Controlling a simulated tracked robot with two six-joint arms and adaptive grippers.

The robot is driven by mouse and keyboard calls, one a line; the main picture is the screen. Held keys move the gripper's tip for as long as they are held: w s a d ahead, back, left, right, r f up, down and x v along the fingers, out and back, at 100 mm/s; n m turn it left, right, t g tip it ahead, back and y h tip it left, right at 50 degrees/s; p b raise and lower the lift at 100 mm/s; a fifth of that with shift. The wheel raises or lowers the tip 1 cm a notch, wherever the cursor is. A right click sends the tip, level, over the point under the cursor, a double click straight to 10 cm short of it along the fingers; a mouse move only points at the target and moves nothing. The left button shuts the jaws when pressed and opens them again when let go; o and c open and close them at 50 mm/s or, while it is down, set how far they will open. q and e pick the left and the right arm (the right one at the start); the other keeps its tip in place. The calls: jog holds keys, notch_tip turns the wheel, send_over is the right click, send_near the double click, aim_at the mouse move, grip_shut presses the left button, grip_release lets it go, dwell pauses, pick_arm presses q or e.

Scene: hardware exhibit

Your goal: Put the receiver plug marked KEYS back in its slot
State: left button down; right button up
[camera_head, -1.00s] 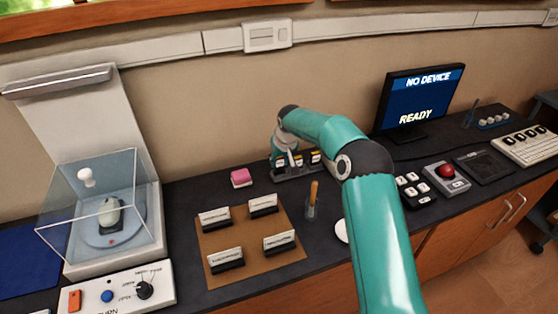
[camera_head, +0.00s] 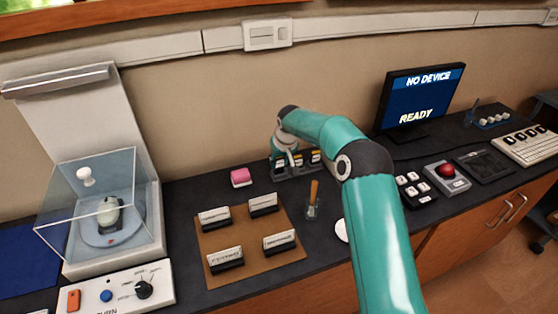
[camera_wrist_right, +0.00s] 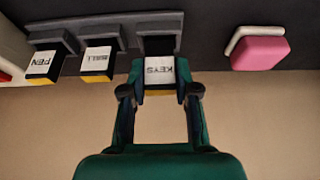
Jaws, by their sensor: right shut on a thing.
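The KEYS plug (camera_wrist_right: 160,70) has a white label and a yellow end. It is between the fingers of my right gripper (camera_wrist_right: 160,92), which is shut on it. In the wrist view the plug lines up with the dark holder block at the end of the dark rack (camera_wrist_right: 72,28). I cannot tell whether it is fully seated. The PEN plug (camera_wrist_right: 42,64) and the BULL plug (camera_wrist_right: 97,62) sit in neighbouring slots. In the head view my right gripper (camera_head: 288,158) is over the left end of the rack (camera_head: 300,173), partly hiding it. My left gripper is not in view.
A pink block (camera_head: 241,177) lies left of the rack. A cup with an orange-handled tool (camera_head: 313,200) stands in front. A brown board (camera_head: 215,240) holds several labelled blocks. A monitor (camera_head: 420,98) reads NO DEVICE, READY. A clear case (camera_head: 85,210) stands left.

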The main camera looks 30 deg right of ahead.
jog(key=shift+f+b, duration=0.55)
jog(key=shift+f, duration=0.25)
dwell(0.4)
jog(key=o, duration=0.9)
jog(key=o, duration=0.5)
jog(key=shift+r, duration=0.2)
jog(key=shift+r+p, duration=2.45)
jog(key=shift+r, duration=0.95)
jog(key=shift+f, duration=0.1)
